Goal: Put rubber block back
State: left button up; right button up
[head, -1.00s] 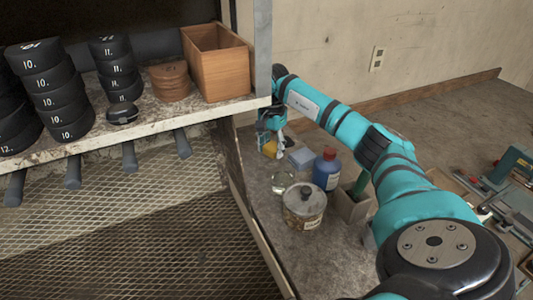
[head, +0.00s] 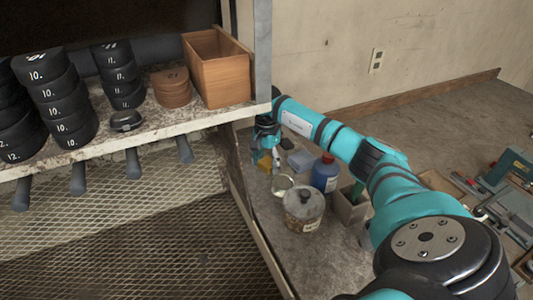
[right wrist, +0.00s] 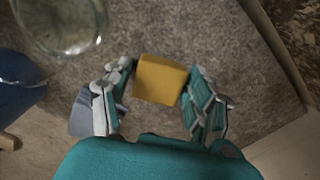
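A yellow block (right wrist: 160,79) sits between the fingertips of my right gripper (right wrist: 160,76) in the right wrist view. The fingers are close against its two sides, and I appear to hold it. In the head view, the right gripper (head: 267,150) is low at the back left of the right-hand worktop, with the yellow block (head: 264,161) at its tips, partly hidden. I cannot tell whether the block touches the worktop. A blue-grey block (head: 301,161) lies just right of it. My left gripper is not in view.
Nearby on the worktop (head: 285,238) stand a glass dish (head: 282,184), a blue bottle with a red cap (head: 325,174) and a lidded jar (head: 303,211). The shelf (head: 160,127) on the left holds black numbered stacks and a wooden box (head: 222,80). Its edge is close to my right gripper.

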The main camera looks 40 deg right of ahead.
aim_at(267, 162)
jog(key=shift+o, duration=0.6)
jog(key=shift+r, duration=0.1)
jog(key=shift+r, duration=0.2)
notch_tip(267, 162, up, 12)
jog(key=b, duration=0.3)
jog(key=shift+f, duration=0.15)
